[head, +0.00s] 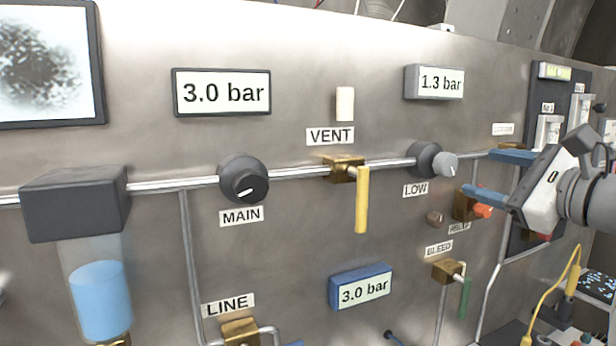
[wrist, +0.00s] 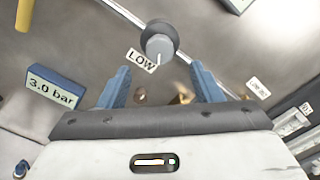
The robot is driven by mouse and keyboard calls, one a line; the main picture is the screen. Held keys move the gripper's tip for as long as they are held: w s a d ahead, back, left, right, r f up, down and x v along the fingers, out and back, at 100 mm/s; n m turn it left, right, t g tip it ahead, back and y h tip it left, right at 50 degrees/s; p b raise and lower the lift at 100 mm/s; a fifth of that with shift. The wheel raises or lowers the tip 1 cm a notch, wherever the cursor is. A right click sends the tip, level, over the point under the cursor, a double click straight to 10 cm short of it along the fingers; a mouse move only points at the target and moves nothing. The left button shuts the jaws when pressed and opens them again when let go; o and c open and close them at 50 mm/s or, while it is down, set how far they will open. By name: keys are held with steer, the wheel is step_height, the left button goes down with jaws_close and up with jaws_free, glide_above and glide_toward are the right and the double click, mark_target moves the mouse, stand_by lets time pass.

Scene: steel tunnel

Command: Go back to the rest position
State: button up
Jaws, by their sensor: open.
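My gripper (head: 478,172) is on the right in the head view, its two blue fingers spread apart and pointing left. Nothing is between them. In the wrist view my gripper (wrist: 160,69) is open, with the LOW regulator knob (wrist: 159,46) just beyond the fingertips. The grey LOW knob (head: 445,163) is left of the fingers in the head view and apart from them. My gripper partly covers the brass relief valve (head: 464,205) with its orange cap.
The steel panel carries the MAIN knob (head: 245,180), the yellow VENT lever (head: 362,200), the green BLEED lever (head: 465,297) and a blue gauge (head: 361,287) reading 3.0 bar. The upper right gauge (head: 434,82) reads 1.3 bar. A yellow cable (head: 552,286) hangs at lower right.

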steer(key=a+f+n+g+p, duration=0.1)
steer(key=a+f+n+g, duration=0.4)
steer(key=f, duration=0.4)
steer(key=a+f+n+g+p, duration=0.1)
steer(key=a+f+n+g, duration=0.2)
steer(key=a+f, duration=0.45)
steer(key=s+a+f+n+g+h, duration=0.2)
steer(key=s+f+n, duration=0.3)
steer(key=f+n, duration=0.3)
steer(key=s+a+f+n+g+h+p, duration=0.1)
steer(key=s+f+n+g+h, duration=0.3)
steer(key=f, duration=0.5)
steer(key=s+a+n, duration=0.1)
steer(key=s+n, duration=0.1)
steer(key=n, duration=0.1)
steer(key=shift+n, duration=0.4)
steer(key=shift+a, duration=0.1)
stand_by(0.9)
